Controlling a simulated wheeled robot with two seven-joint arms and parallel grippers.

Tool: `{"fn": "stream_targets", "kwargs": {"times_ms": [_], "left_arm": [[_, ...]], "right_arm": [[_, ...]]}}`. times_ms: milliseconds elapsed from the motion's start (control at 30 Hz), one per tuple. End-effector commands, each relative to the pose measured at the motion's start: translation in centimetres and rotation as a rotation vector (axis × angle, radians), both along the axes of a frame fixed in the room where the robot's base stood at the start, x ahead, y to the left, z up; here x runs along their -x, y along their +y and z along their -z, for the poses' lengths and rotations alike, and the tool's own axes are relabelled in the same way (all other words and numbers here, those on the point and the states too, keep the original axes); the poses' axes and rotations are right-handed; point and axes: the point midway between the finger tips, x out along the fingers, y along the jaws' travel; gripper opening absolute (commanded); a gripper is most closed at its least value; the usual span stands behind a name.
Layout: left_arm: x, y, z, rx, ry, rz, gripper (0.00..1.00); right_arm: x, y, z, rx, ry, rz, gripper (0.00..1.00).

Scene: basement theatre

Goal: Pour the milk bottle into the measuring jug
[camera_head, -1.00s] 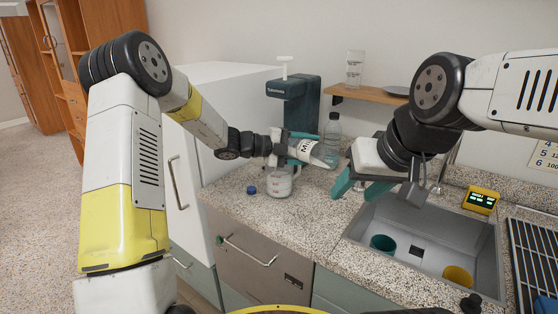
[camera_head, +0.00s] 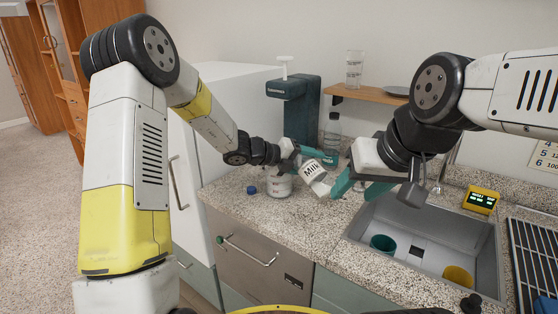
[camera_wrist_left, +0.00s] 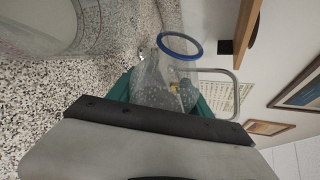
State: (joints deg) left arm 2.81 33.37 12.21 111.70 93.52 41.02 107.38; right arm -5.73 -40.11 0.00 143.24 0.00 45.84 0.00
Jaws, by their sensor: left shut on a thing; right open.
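The milk bottle (camera_head: 312,171), clear with a white "Milk" label, is held in my left gripper (camera_head: 302,160), shut on it. It is tilted with its mouth down and to the right, away from the jug in the head view. In the left wrist view the bottle (camera_wrist_left: 160,85) looks clear, with an open blue-rimmed mouth. The measuring jug (camera_head: 279,186) stands upright on the counter, left of the bottle's mouth, partly hidden by the gripper. It also shows in the left wrist view (camera_wrist_left: 40,25). My right gripper (camera_head: 361,187) is open and empty, right beside the bottle's mouth.
A blue cap (camera_head: 251,190) lies on the speckled counter (camera_head: 235,200). A clear bottle (camera_head: 333,130) and a dark green dispenser (camera_head: 297,105) stand behind. The sink (camera_head: 430,240) at right holds a teal cup (camera_head: 382,244) and a yellow cup (camera_head: 457,277).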

Motion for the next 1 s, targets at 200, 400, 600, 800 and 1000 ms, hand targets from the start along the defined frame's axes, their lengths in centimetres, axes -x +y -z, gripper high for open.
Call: {"fn": "stream_targets", "kwargs": {"times_ms": [200,400,600,800,1000], "left_arm": [[-0.5,0.4,-0.4,-0.115,-0.144,0.0,0.0],[-1.1,0.9,-3.4,-0.192,-0.242,0.001,0.0],[-1.5,1.2,-3.8,-0.286,-0.355,0.0,0.0],[-1.4,1.0,-3.2,-0.357,-0.438,0.0,0.0],[-1.2,0.9,-2.5,-0.417,-0.515,0.001,0.0]], "right_arm": [[0.0,0.0,0.0,0.0,0.0,0.0,0.51],[0.0,0.0,0.0,0.0,0.0,0.0,0.51],[0.0,0.0,0.0,0.0,0.0,0.0,0.51],[0.0,0.0,0.0,0.0,0.0,0.0,0.51],[0.0,0.0,0.0,0.0,0.0,0.0,0.51]]}}
